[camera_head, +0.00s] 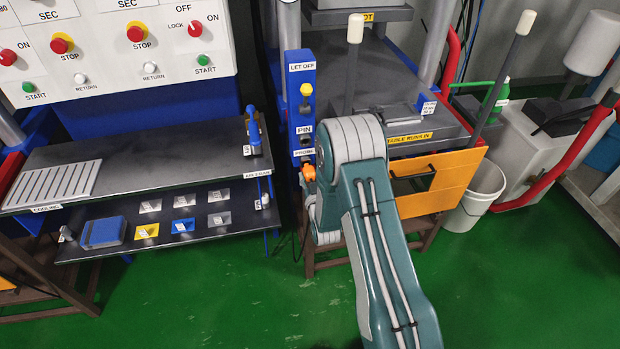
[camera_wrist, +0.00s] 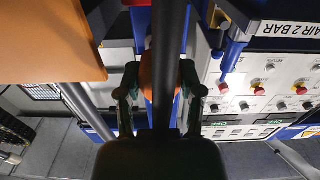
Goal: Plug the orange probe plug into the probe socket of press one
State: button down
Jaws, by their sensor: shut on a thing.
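The orange probe plug (camera_head: 309,173) is at the lower end of the blue post (camera_head: 301,76) of the press, just under the PROBE label (camera_head: 304,153). In the wrist view the orange plug (camera_wrist: 146,73) sits between the two fingers of my gripper (camera_wrist: 160,72), which is shut on it. A dark bar or cable runs down the middle of that view and covers part of the plug. The probe socket is hidden, so I cannot tell whether the plug is seated or only close to it. In the head view my arm hides most of my gripper.
An orange panel (camera_head: 440,183) hangs on the press front right of my arm, with a white bucket (camera_head: 475,197) beside it. A dark two-level bench (camera_head: 140,160) with a cooling rack (camera_head: 54,184) stands left. Green floor (camera_head: 200,290) in front is clear.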

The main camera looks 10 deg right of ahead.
jog(key=shift+w, duration=1.25)
jog(key=shift+c, duration=0.8)
grip_release()
jog(key=s, duration=1.2)
jog(key=shift+a, duration=0.15)
